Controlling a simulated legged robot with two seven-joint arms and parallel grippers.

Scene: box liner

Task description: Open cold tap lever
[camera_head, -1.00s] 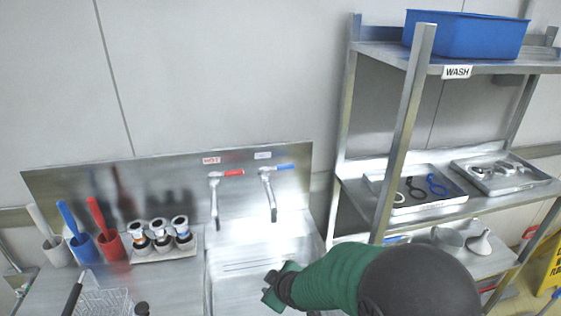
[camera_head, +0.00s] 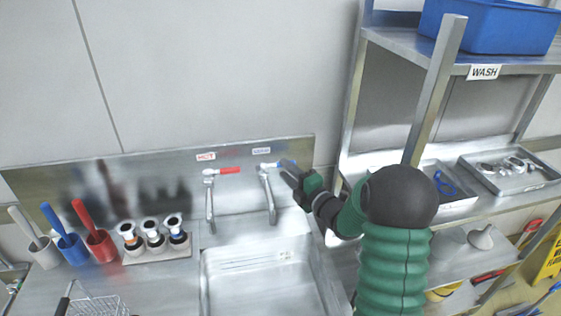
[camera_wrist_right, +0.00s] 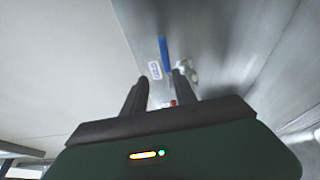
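The cold tap (camera_head: 269,200) is on the steel backsplash under a small label. Its blue lever (camera_head: 274,164) points right, its end close to my right gripper. My right gripper (camera_head: 288,171) is at the tap's right side, its fingertips by the lever in the head view. In the right wrist view the two fingers (camera_wrist_right: 160,82) are spread with nothing clearly held. The blue lever (camera_wrist_right: 164,54) shows ahead, between and just beyond the fingertips; contact cannot be told. My left gripper is out of view.
The hot tap (camera_head: 209,200) with its red lever (camera_head: 229,170) is to the left. The sink basin (camera_head: 255,285) is below. A steel shelf rack (camera_head: 438,90) stands close on the right, near my arm. Brushes, cups and a wire basket (camera_head: 95,306) are at left.

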